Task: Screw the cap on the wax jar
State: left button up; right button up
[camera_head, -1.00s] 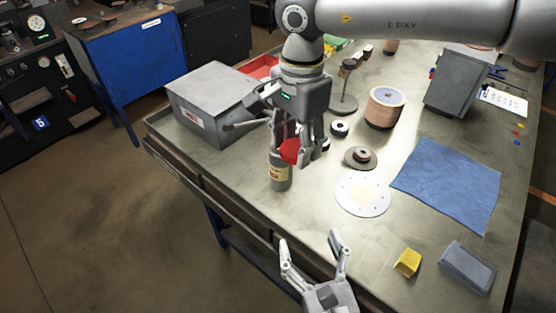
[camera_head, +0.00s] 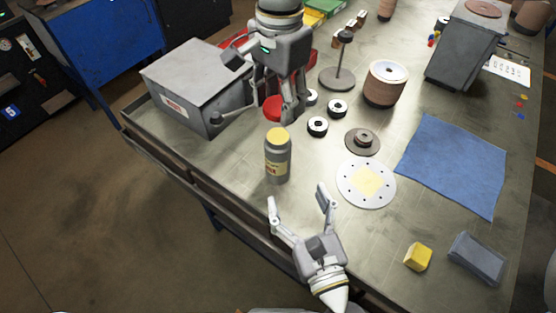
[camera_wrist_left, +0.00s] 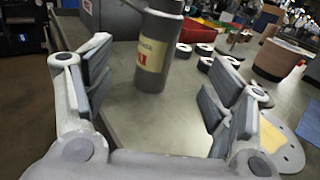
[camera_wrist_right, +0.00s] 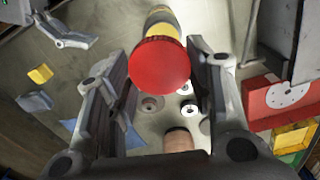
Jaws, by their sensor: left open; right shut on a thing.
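The wax jar (camera_head: 277,165) stands upright near the table's front edge, grey with a pale label and a yellow, uncapped top. My right gripper (camera_head: 280,98) is shut on the red cap (camera_head: 274,108), beyond the jar and apart from it in the head view. In the right wrist view the cap (camera_wrist_right: 160,65) sits between the fingers and partly hides the jar (camera_wrist_right: 160,18). My left gripper (camera_head: 297,198) is open and empty, in front of the jar. In the left wrist view the jar (camera_wrist_left: 158,50) stands beyond the open fingers; its top is out of frame.
A grey metal box (camera_head: 190,80) with a side lever stands left of the jar. Black-and-white rings (camera_head: 318,126), a flanged disc (camera_head: 362,142) and a white round plate (camera_head: 350,186) lie to the right. A blue cloth (camera_head: 452,165) lies farther right.

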pick_arm(q)
jog(key=x, duration=1.2)
jog(key=shift+w+a+f, duration=0.1)
pick_arm(e)
jog(key=shift+w+f, duration=0.1)
jog(key=shift+w, duration=0.1)
pick_arm(q)
jog(key=c, duration=1.5)
jog(key=shift+c, duration=0.2)
pick_arm(e)
send_over(279, 135)
jog(key=shift+f, duration=2.5)
jog(key=shift+f, duration=0.85)
jog(key=shift+f, duration=0.55)
